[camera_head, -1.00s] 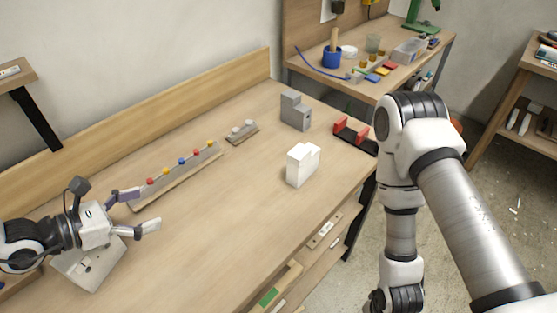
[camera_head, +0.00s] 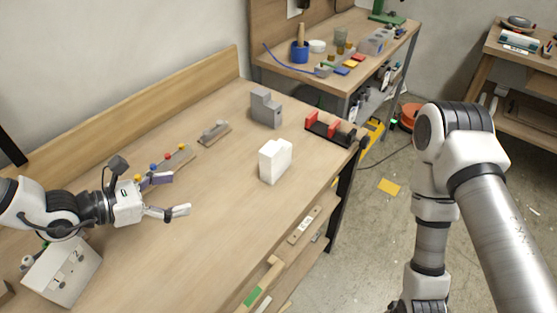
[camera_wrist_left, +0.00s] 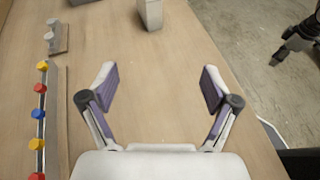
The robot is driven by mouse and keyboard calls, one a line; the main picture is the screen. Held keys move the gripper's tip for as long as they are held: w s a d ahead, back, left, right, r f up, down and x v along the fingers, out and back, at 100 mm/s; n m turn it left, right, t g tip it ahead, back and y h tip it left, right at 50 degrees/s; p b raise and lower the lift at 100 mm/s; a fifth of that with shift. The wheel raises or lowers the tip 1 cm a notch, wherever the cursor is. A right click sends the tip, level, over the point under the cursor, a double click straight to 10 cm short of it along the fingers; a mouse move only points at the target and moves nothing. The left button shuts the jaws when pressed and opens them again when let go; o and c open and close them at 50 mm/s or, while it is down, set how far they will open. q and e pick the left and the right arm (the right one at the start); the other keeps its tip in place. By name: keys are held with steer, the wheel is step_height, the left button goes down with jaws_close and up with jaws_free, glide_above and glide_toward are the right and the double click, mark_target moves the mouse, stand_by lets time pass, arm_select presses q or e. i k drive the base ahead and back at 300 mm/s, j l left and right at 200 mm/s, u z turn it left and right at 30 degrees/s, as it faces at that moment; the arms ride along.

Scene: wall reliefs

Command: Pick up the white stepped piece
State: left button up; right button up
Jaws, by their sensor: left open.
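The white stepped piece (camera_head: 275,160) stands upright on the workbench, right of centre in the head view. In the left wrist view, its lower part (camera_wrist_left: 150,14) shows at the top edge, cut off by the frame. My left gripper (camera_head: 172,195) is open and empty above the bench, left of the piece and clear of it. In the left wrist view the two purple-padded fingers of my left gripper (camera_wrist_left: 158,85) are spread wide, with bare wood between them. My right arm crosses the right side of the head view; its gripper is out of the picture.
A grey stepped block (camera_head: 266,108) and a black holder with red parts (camera_head: 328,130) stand behind the piece. A rail with coloured knobs (camera_head: 168,162) lies beside my left gripper, and a switch box (camera_head: 62,270) sits below its arm. The bench between gripper and piece is clear.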

mark_target(275, 158)
steer(key=i+l+u, duration=0.15)
steer(key=l, duration=0.25)
steer(key=i+l+u, duration=0.15)
steer(key=l, duration=0.25)
steer(key=i+l+u, duration=0.15)
steer(key=l, duration=0.3)
steer(key=l+u, duration=0.15)
steer(key=l, duration=0.3)
